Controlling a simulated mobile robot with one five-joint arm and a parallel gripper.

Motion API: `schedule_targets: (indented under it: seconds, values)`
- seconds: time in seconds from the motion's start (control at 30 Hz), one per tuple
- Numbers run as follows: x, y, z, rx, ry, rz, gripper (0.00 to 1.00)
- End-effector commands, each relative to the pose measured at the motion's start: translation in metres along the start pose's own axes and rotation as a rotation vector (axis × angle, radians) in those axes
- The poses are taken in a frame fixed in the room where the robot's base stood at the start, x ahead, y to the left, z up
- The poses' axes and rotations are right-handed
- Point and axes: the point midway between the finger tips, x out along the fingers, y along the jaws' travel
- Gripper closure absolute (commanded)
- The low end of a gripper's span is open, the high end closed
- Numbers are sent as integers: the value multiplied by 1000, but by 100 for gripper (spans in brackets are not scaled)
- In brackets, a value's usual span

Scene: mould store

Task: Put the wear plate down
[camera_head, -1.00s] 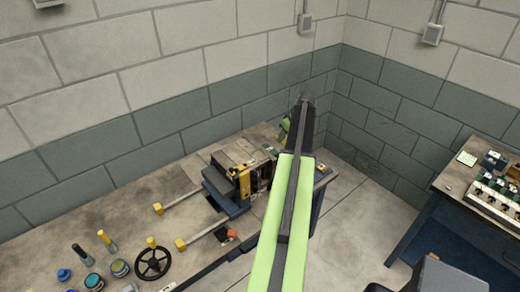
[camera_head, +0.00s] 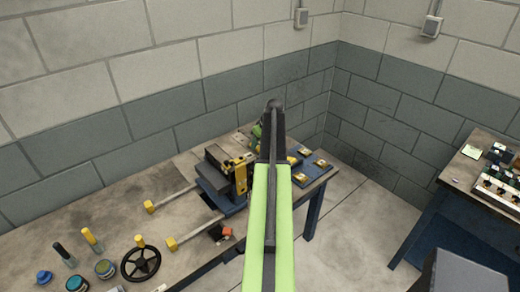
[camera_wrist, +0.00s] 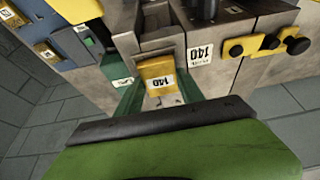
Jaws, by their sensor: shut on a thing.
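The wear plate (camera_wrist: 158,72) is a small yellow block with a 140 label in the wrist view. My gripper (camera_wrist: 162,90) is shut on it, with a green finger on each side. The plate is in front of a recess in a grey steel mould block (camera_wrist: 200,65) that also bears a 140 label. I cannot tell whether the plate touches the block. In the head view my arm hides the plate and most of the gripper; the mould (camera_head: 220,165) stands on the bench just left of the arm.
A blue board (camera_head: 318,165) with several small yellow labelled pieces lies at the bench's right end. Yellow-ended rods (camera_head: 195,230), a black handwheel (camera_head: 140,263) and several pots lie left on the bench (camera_head: 110,220). Yellow clamps with black knobs (camera_wrist: 270,43) stick out on the block's right.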

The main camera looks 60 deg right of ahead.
Motion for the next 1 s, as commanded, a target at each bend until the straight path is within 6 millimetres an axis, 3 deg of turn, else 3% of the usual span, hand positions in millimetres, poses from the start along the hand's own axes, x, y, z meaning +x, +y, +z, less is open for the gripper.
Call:
schedule_targets:
  seconds: [0.37,0.4,0.57,1.0]
  values:
    - [5,1,2,1,1,0,100]
    - [5,1,3,1,0,0,54]
    - [4,1,2,1,0,0,33]
    - [-6,2,0,2,0,1,33]
